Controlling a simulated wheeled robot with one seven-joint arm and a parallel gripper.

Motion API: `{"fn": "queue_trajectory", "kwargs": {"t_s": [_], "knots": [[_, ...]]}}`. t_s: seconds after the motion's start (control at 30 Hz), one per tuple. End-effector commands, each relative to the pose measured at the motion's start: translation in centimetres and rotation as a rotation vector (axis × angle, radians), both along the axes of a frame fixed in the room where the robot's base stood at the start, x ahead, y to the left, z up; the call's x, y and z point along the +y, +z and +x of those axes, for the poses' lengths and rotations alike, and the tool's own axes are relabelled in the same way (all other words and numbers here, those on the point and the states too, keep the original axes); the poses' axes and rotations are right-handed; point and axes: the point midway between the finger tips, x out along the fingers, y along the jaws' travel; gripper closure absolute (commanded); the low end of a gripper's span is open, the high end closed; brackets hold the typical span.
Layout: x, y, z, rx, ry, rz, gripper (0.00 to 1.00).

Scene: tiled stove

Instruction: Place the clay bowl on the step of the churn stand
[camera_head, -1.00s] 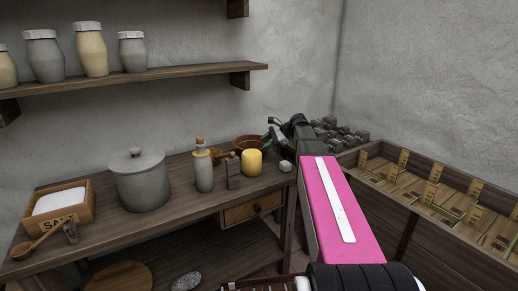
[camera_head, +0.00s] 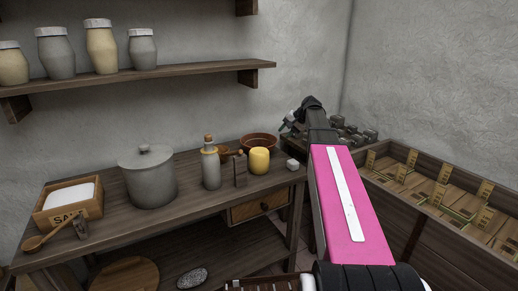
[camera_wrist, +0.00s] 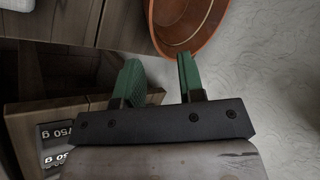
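The brown clay bowl (camera_head: 258,141) stands at the back right of the wooden table (camera_head: 120,222), near the wall. In the wrist view the bowl (camera_wrist: 190,22) shows at the top, just beyond the fingertips, with its rim close to the right finger. My gripper (camera_wrist: 158,62) has its two green fingers apart with nothing between them. In the head view my gripper (camera_head: 287,126) is right of the bowl, partly hidden by my arm. I cannot pick out the churn stand or its step in these views.
Metal weights (camera_head: 352,133) lie to the right, behind a wooden compartment box (camera_head: 425,190). A shelf with jars (camera_head: 102,48) hangs above.

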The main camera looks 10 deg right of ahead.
Motion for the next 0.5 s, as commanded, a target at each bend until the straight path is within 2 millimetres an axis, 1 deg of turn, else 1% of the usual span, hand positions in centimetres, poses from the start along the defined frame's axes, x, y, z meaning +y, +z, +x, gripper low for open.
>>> {"fn": "queue_trajectory", "kwargs": {"t_s": [0.1,0.2,0.37,0.5], "knots": [[-0.5,0.2,0.9,-0.117,0.11,-0.135,0.64],[-0.8,0.4,1.4,-0.177,0.174,-0.21,0.64],[-0.8,0.2,1.8,-0.211,0.216,-0.255,0.64],[-0.2,-0.9,2.4,-0.212,0.217,-0.256,0.64]]}}
